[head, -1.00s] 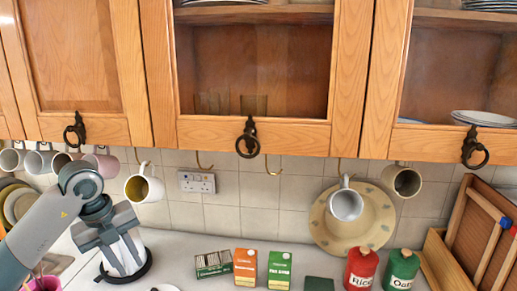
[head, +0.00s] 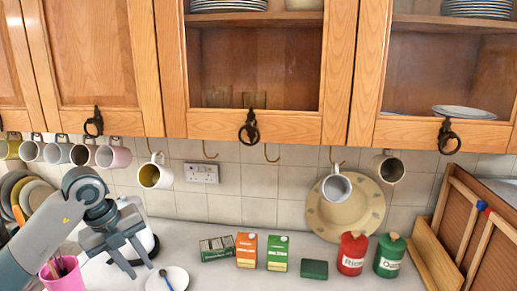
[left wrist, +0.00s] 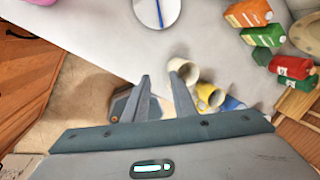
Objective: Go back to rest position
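My left gripper (head: 141,266) is at the lower left of the head view, over the counter and in front of a white kettle-like appliance (head: 146,243). Its two fingers point down and stand apart with nothing held between them. In the left wrist view the two fingers (left wrist: 162,98) also show a gap. My right gripper is in neither view.
A pink cup of utensils (head: 63,279) and a white plate with a blue-handled utensil (head: 178,280) stand close to the left gripper. Cartons (head: 246,250), a red canister (head: 352,253) and a green one (head: 389,256) line the counter. Mugs hang under the cupboards.

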